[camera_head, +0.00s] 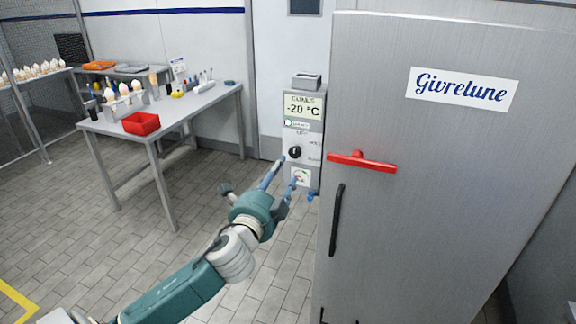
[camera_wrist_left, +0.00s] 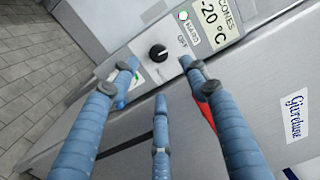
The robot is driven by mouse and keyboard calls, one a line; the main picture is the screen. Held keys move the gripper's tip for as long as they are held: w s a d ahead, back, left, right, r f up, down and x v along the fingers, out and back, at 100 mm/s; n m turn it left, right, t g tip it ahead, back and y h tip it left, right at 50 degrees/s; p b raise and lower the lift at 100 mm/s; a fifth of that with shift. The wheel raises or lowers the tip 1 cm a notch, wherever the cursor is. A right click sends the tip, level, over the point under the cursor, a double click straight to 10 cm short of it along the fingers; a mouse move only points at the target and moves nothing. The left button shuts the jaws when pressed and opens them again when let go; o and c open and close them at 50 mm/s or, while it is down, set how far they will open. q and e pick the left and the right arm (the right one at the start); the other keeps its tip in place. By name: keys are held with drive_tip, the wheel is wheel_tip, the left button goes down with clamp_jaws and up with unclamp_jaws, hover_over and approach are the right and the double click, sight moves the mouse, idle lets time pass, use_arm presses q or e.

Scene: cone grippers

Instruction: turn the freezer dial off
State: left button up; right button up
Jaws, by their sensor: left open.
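The black freezer dial (camera_head: 295,152) sits on the grey control panel (camera_head: 316,142), below a display reading -20 °C. In the left wrist view the round dial (camera_wrist_left: 158,53) shows just beyond the fingertips, with a printed OFF label beside it. I cannot tell surely which setting it points at. My left gripper (camera_head: 284,174) is open and empty in front of the panel, slightly below the dial. In the left wrist view the blue fingers of the left gripper (camera_wrist_left: 159,68) are spread, apart from the dial. My right gripper is not in view.
The grey freezer door (camera_head: 440,190) has a red handle bar (camera_head: 362,162) and a black handle (camera_head: 337,218) close to the right of the panel. A table (camera_head: 190,108) with a red tray (camera_head: 141,123) and cones stands at left. The floor between is clear.

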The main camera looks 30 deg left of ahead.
sight(294, 155)
use_arm(q)
drive_tip(key=w+a+n, duration=0.1)
drive_tip(key=w+n, duration=0.2)
drive_tip(key=n, duration=0.2)
drive_tip(key=w+a+n+y, duration=0.1)
drive_tip(key=w+n, duration=0.3)
drive_tip(key=n, duration=0.2)
drive_tip(key=w+a+n+p, duration=0.1)
drive_tip(key=w+n, duration=0.3)
drive_tip(key=n, duration=0.1)
drive_tip(key=shift+f+n+g+y, duration=0.2)
drive_tip(key=shift+n+g+y, duration=0.2)
drive_tip(key=c, duration=1.1)
drive_tip(key=shift+r+n+p, duration=0.1)
drive_tip(key=shift+n+p, duration=0.5)
drive_tip(key=o, duration=1.1)
drive_tip(key=shift+a+f, duration=0.1)
drive_tip(key=shift+f, duration=0.1)
drive_tip(key=shift+s, duration=0.1)
